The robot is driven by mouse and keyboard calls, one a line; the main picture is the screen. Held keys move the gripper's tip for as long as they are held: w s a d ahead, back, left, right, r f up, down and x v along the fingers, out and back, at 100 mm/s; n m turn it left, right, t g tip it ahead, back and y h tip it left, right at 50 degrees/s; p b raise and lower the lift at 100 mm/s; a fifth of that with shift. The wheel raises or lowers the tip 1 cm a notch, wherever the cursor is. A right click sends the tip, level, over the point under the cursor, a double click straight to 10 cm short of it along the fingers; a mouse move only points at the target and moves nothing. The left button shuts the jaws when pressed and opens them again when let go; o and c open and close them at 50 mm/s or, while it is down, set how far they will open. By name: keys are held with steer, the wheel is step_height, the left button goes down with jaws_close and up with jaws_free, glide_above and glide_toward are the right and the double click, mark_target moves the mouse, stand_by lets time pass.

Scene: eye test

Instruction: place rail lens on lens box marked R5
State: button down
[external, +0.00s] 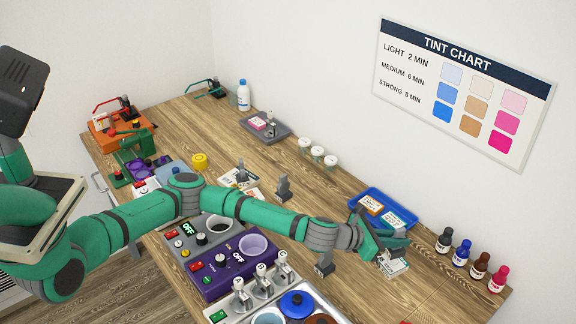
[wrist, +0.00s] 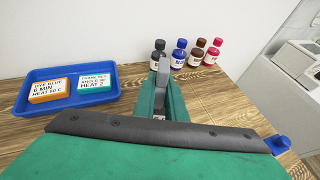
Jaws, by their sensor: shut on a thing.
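My gripper (external: 386,243) reaches out over the right part of the wooden table, next to the blue tray. In the wrist view my gripper (wrist: 162,98) is shut on an upright grey piece (wrist: 163,72). I cannot tell whether this is the rail lens; its lower part is hidden by the fingers. A white box with small print (external: 394,265) shows just below the gripper in the external view, partly covered by it. I cannot read an R5 mark on it. Another white printed box (external: 229,183) lies further back at the table's middle, with a grey upright piece (external: 240,173) at it.
The blue tray (wrist: 110,96) holds an orange box (wrist: 47,92) and a teal box (wrist: 98,84). Several ink bottles (external: 462,252) stand at the right.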

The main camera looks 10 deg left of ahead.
steer(key=shift+w+d+f, duration=0.1)
steer(key=shift+d+f, duration=0.1)
steer(key=shift+f, duration=1.55)
steer(key=shift+f, duration=0.15)
steer(key=c, duration=1.8)
jaws_free()
steer(key=shift+a+r, duration=0.15)
steer(key=shift+r, duration=0.05)
steer(key=v, duration=1.2)
steer(key=shift+f, duration=0.1)
